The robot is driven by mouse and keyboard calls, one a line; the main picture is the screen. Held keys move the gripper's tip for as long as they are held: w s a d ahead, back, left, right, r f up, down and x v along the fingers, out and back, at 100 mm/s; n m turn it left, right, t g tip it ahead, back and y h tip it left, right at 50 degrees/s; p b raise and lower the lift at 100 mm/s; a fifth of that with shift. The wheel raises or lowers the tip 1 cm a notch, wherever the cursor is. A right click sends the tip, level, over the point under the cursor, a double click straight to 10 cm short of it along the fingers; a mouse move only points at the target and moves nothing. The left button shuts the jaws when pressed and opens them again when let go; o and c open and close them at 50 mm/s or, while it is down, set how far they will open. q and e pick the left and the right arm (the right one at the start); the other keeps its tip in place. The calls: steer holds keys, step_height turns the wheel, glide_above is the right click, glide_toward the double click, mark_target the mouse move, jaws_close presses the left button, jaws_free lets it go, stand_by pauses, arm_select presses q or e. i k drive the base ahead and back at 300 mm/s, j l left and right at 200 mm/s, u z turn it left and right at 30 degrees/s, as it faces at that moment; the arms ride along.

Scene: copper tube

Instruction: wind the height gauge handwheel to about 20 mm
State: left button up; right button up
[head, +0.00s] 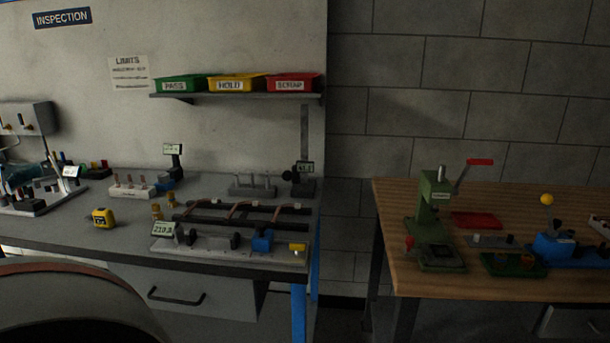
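The height gauge (304,140) stands at the back right corner of the grey inspection bench, with an upright dark column and a dark base. A small display sits low on its column; its digits are too small to read surely. A small dark round part (287,174), which looks like the handwheel, sticks out on the left side of the column. Neither of my grippers is in view.
The grey bench (65,225) carries a rack of copper tubes (238,211), a measuring fixture with a display (163,229) and a yellow tape measure (103,218). A shelf with green, yellow and red bins hangs above. A wooden bench (400,205) with a green press (433,207) stands right, across a gap.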

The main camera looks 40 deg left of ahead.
mark_target(287, 175)
steer(key=k+j+z, duration=0.2)
steer(key=j, duration=0.3)
steer(key=j+z, duration=0.15)
steer(key=j, duration=0.3)
steer(key=k+j, duration=0.1)
steer(key=j, duration=0.25)
steer(key=j+z, duration=0.1)
steer(key=j, duration=0.2)
steer(key=k+j, duration=0.15)
steer(key=j, duration=0.2)
